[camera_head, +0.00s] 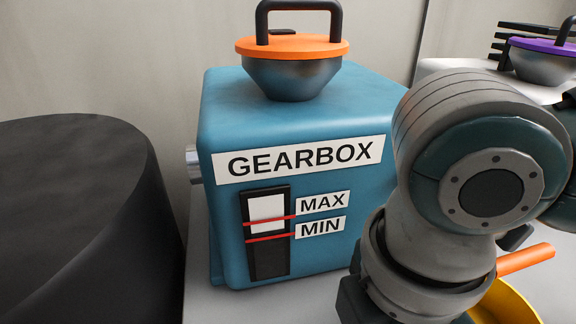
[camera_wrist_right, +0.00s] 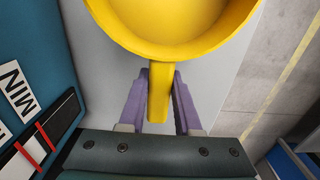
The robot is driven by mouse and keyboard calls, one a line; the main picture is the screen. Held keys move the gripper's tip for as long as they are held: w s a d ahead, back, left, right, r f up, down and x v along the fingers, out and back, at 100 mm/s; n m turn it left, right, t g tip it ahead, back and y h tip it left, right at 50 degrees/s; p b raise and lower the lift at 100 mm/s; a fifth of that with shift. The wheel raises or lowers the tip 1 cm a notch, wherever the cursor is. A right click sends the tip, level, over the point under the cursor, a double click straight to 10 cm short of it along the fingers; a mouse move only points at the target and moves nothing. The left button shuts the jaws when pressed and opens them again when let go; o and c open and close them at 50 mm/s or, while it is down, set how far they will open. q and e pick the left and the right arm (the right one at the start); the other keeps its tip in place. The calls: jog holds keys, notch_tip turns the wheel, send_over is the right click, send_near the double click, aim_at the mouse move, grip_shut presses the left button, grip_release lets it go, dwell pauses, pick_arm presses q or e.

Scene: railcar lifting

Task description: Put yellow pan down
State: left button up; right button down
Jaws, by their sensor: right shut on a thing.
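The yellow pan (camera_wrist_right: 180,25) fills the top of the right wrist view, with its bowl cut off by the frame's edge. Its yellow handle (camera_wrist_right: 159,95) points back toward my right gripper (camera_wrist_right: 160,72), whose purple fingers are shut on it. In the head view only part of the yellow pan (camera_head: 508,303) shows at the bottom right, behind my right arm. My right gripper's fingers are hidden there. The pan is over a light grey surface (camera_wrist_right: 95,50); I cannot tell whether it touches it. My left gripper is not in view.
A blue gearbox (camera_head: 225,250) stands beside the pan. An orange bar (camera_head: 525,259) lies near the pan. A large black round object (camera_head: 80,220) is at left.

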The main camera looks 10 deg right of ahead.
jog(key=shift+w+a, duration=0.1)
jog(key=shift+w, duration=1.15)
notch_tip(320, 180, down, 4)
jog(key=shift+r+b, duration=0.15)
jog(key=shift+b, duration=0.9)
jog(key=c, duration=0.6)
grip_release()
